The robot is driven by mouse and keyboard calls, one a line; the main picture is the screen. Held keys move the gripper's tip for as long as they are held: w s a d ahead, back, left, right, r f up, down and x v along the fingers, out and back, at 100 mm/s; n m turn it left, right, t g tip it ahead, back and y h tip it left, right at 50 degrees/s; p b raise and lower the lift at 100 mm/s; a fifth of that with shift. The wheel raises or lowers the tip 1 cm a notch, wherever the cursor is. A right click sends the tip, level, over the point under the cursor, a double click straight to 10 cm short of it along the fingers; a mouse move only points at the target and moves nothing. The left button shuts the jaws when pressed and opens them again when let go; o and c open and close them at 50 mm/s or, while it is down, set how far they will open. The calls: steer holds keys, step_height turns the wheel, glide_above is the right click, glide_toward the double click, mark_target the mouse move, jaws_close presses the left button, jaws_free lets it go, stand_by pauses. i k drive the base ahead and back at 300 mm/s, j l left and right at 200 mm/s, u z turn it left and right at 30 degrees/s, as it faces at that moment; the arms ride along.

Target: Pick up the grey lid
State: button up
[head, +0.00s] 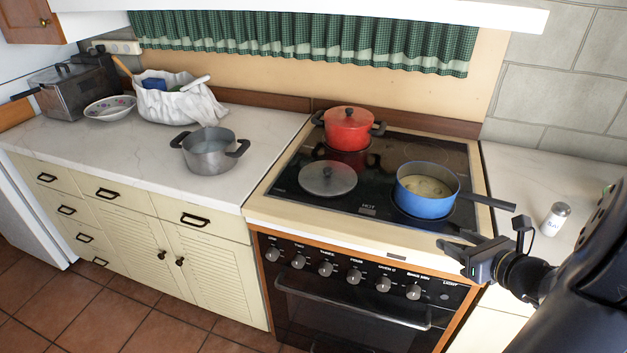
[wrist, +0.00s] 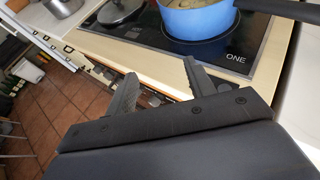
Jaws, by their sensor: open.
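The grey lid (head: 328,178) lies flat on the black glass hob, with a small knob on top. It sits left of the blue pan and in front of the red pot. In the wrist view the lid (wrist: 122,12) shows at the top edge, partly cut off. My gripper (head: 452,257) is in front of the stove at the right, below and in front of the blue pan, apart from the lid. In the wrist view my gripper (wrist: 158,80) has its two fingers spread with nothing between them.
A blue pan (head: 426,195) with food has its handle pointing right, near my gripper. A red lidded pot (head: 348,131) stands behind the lid. A grey pot (head: 210,158) is on the left counter. A shaker (head: 555,219) stands right. The counter's front left is clear.

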mark_target(323, 178)
steer(key=i+j+u, duration=0.1)
steer(key=i+j, duration=0.65)
steer(key=j, duration=0.1)
